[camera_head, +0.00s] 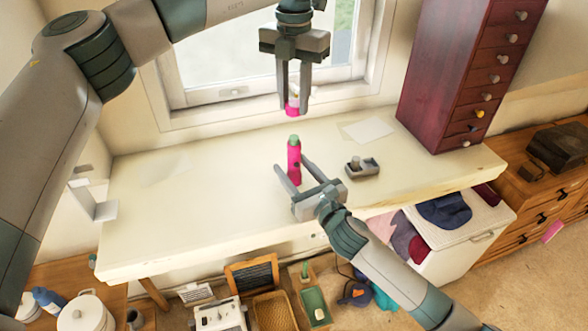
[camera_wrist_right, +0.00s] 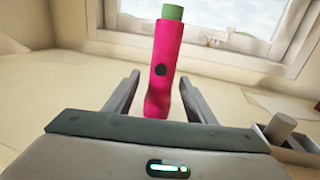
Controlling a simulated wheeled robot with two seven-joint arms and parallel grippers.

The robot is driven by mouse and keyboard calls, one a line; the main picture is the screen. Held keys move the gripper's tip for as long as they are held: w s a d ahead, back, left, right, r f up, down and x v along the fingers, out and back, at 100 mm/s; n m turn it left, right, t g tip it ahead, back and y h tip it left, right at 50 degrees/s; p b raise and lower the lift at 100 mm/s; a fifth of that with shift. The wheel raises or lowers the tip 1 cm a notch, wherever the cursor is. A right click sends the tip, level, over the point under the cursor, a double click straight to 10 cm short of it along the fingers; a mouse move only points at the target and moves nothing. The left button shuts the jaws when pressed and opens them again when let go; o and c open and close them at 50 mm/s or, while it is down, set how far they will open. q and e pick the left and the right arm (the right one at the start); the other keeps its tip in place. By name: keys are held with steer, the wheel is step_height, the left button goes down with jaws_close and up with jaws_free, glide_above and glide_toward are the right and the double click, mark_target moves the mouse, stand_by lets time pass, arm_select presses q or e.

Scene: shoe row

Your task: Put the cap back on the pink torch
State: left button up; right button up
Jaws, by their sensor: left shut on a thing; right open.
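The pink torch (camera_head: 294,162) stands upright on the pale table, with a green section (camera_head: 294,140) at its top. In the right wrist view the torch (camera_wrist_right: 161,75) rises beyond and between my right fingers, with a dark round button on its side. My right gripper (camera_head: 307,172) is open around or just in front of the torch; I cannot tell whether it touches. My left gripper (camera_head: 294,102) is above the torch, pointing down, shut on the pink cap (camera_head: 292,106). The cap is apart from the torch, with a gap over the green top.
A grey holder (camera_head: 362,168) with a post stands right of the torch, and shows in the right wrist view (camera_wrist_right: 281,135). A white sheet (camera_head: 367,130) lies behind it. A dark red drawer cabinet (camera_head: 455,85) stands at the table's right end. The table's left half is mostly clear.

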steer(key=shift+c, duration=0.6)
jaws_close()
arm_select(q)
glide_above(294, 137)
steer(key=shift+f, duration=2.45)
steer(key=shift+f, duration=0.1)
steer(key=shift+f, duration=0.8)
steer(key=shift+f, duration=0.55)
